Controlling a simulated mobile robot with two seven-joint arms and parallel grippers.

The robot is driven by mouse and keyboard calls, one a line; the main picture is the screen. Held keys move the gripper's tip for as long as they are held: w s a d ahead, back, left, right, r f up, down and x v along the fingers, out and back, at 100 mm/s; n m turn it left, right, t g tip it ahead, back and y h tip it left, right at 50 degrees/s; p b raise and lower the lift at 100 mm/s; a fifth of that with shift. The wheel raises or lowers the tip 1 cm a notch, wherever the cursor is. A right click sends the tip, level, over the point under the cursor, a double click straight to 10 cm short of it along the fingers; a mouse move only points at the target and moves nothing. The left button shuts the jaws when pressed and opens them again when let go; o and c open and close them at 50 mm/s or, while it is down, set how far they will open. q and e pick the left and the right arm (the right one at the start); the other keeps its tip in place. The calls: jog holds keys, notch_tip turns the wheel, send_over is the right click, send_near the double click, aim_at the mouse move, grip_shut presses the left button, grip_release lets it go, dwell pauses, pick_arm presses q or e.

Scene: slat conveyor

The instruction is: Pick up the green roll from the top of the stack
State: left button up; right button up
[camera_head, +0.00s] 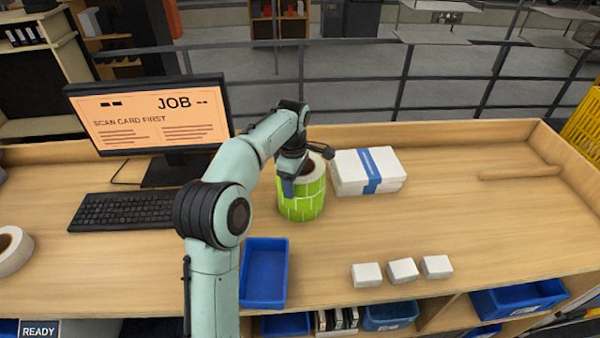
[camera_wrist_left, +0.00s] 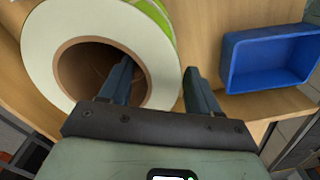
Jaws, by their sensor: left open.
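A green roll (camera_head: 312,200) with a pale top face and a brown core stands upright on the wooden bench. Pale lines cross its green side, and I cannot tell whether it is one roll or several stacked. My left gripper (camera_head: 290,186) comes down over its near left side. In the left wrist view the roll's pale face (camera_wrist_left: 50,62) and hollow core are close. My left gripper (camera_wrist_left: 158,72) is open there, with one finger over the core opening and the other outside the rim. I cannot tell whether they touch the roll. My right gripper is not in view.
A white box with a blue band (camera_head: 369,171) stands just right of the roll. A blue tray (camera_head: 264,272) is in front, with three small white boxes (camera_head: 403,270) to its right. A keyboard (camera_head: 125,209) and monitor (camera_head: 150,115) are left. The right bench is mostly clear around a wooden rod (camera_head: 520,173).

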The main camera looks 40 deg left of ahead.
pick_arm(q)
jog(key=shift+c, duration=0.3)
grip_shut()
jog(key=shift+r, duration=0.1)
